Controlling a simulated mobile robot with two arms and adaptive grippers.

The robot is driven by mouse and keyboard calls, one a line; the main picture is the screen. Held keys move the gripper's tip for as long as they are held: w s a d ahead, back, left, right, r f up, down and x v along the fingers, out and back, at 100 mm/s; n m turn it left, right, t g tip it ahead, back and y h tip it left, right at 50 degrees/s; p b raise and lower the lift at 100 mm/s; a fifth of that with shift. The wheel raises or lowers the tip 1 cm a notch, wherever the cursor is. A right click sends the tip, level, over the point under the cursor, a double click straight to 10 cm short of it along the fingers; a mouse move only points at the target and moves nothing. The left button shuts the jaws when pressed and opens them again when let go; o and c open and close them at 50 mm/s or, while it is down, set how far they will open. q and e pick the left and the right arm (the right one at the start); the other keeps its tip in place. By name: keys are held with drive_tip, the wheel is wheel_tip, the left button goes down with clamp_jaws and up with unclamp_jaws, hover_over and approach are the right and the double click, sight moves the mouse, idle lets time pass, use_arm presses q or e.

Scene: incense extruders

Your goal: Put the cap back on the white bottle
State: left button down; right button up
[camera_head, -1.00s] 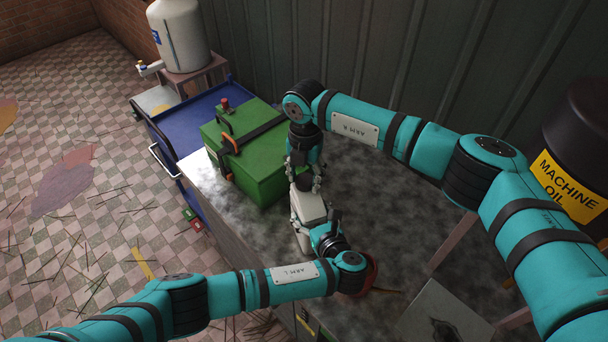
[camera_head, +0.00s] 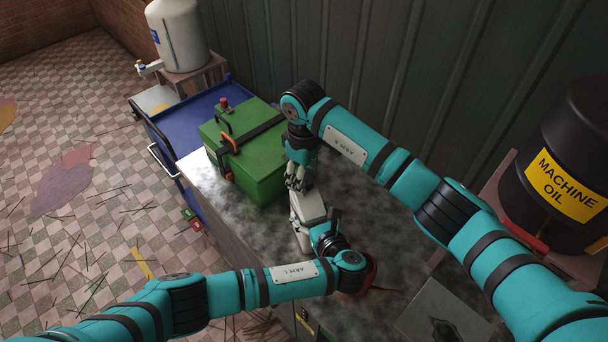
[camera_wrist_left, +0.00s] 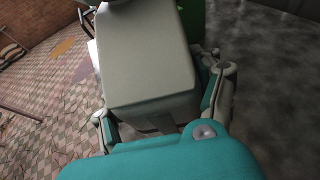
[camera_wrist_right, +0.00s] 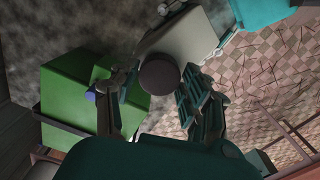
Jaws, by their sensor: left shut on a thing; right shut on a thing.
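The white bottle (camera_head: 308,207) is held over the table by my left gripper (camera_head: 318,228). In the left wrist view the bottle (camera_wrist_left: 150,62) fills the space between the left fingers, which are shut on its sides. My right gripper (camera_head: 299,182) is at the bottle's far end, beside the green box. In the right wrist view a dark round cap (camera_wrist_right: 158,75) sits between the right fingers, which are shut on it. The cap overlaps the near end of the bottle (camera_wrist_right: 185,42) there. The bottle's mouth is hidden, so I cannot tell whether the cap touches it.
The green box (camera_head: 262,175) with orange handles stands left of the grippers on the grey table (camera_head: 235,212). A blue cart (camera_head: 180,128) is beyond the table's left edge. A black machine oil drum (camera_head: 565,150) stands at the right. A grey metal box (camera_head: 420,312) is at the lower right.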

drive_tip(key=shift+s, duration=0.15)
drive_tip(key=o, duration=0.7)
drive_tip(key=shift+r, duration=2.25)
drive_tip(key=shift+c, duration=0.2)
